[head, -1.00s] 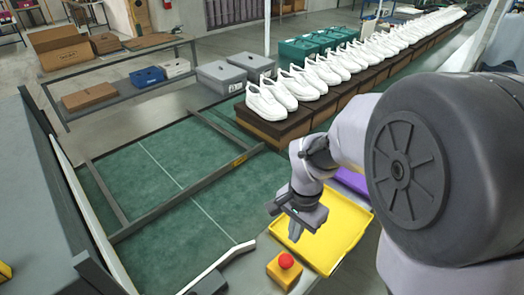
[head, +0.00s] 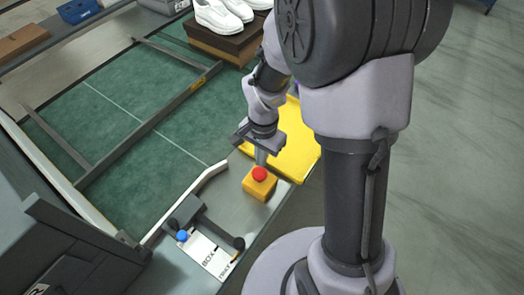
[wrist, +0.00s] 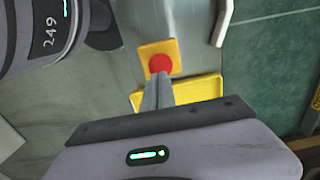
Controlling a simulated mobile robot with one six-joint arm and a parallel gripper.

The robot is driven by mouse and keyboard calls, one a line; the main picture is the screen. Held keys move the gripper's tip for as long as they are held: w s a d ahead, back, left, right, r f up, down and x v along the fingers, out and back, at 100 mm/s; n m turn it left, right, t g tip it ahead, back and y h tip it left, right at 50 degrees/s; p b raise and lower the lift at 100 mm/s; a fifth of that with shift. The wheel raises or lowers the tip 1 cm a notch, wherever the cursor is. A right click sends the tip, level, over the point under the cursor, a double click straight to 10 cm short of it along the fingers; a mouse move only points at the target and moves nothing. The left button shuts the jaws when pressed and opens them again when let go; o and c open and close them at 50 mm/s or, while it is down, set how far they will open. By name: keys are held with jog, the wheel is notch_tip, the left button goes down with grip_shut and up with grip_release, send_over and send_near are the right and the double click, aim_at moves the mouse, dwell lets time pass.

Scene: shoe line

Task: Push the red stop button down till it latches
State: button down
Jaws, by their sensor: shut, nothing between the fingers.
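The red stop button (head: 260,173) is a round red cap on a yellow box (head: 258,187), which stands on a grey ledge beside the green belt. In the wrist view the red cap (wrist: 160,63) sits on its yellow box (wrist: 172,47), just beyond my fingertips. My gripper (head: 261,157) is shut and empty, pointing down close behind the button in the head view. In the wrist view the closed fingers (wrist: 158,84) reach to the near edge of the cap. I cannot tell whether they touch it.
A yellow tray (head: 299,150) lies right behind the button box. A grey bracket with a blue knob (head: 183,236) and a white label card (head: 209,256) are at the front left. White shoes (head: 222,17) stand on brown boxes at the back.

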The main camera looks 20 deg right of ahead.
aim_at(261, 171)
jog(key=shift+f+b, duration=0.7)
jog(key=shift+f, duration=1.4)
